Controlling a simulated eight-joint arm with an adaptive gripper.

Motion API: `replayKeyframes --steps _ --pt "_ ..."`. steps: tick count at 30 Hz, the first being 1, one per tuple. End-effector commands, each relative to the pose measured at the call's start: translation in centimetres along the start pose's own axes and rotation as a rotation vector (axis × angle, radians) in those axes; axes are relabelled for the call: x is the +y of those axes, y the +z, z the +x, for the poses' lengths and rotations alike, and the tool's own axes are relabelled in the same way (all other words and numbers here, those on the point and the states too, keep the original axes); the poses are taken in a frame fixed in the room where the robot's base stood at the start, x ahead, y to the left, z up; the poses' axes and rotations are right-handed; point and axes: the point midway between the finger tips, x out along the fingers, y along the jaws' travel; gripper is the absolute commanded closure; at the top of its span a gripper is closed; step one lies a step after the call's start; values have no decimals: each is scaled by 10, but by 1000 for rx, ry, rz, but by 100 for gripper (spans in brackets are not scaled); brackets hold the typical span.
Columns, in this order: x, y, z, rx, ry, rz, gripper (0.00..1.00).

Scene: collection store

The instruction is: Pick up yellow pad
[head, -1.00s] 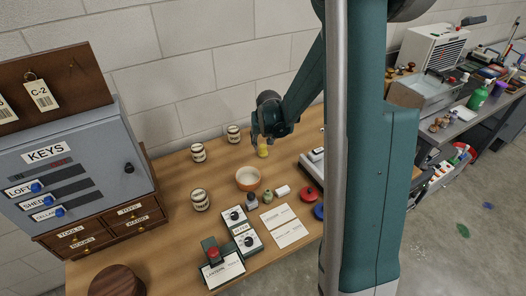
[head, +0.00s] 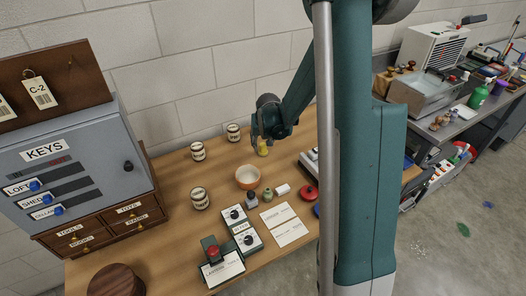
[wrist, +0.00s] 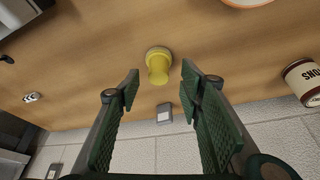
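A small yellow thing (head: 263,148), taken as the yellow pad, stands near the back of the wooden table (head: 170,230). In the wrist view the yellow pad (wrist: 158,66) has a round, wider end and a narrower body. My gripper (head: 265,138) is over it, and hides part of it in the head view. In the wrist view my gripper (wrist: 160,84) is open, with its two green fingers apart. The pad shows between and just past the fingertips, with clear gaps on both sides and no contact visible.
A white-orange bowl (head: 248,177) stands in front of the pad. Striped jars (head: 233,132) are to its left. A red round pad (head: 308,193) and a small white block (head: 283,188) lie nearer the front. A block wall (head: 200,60) is close behind.

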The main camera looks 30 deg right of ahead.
Motion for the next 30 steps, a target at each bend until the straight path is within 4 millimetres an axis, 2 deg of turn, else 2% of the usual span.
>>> replayKeyframes --steps 11,24,30 --pt "0 0 4 0 0 0 63" --pt "2 0 44 0 0 0 63" --pt "2 -1 52 0 0 0 63"
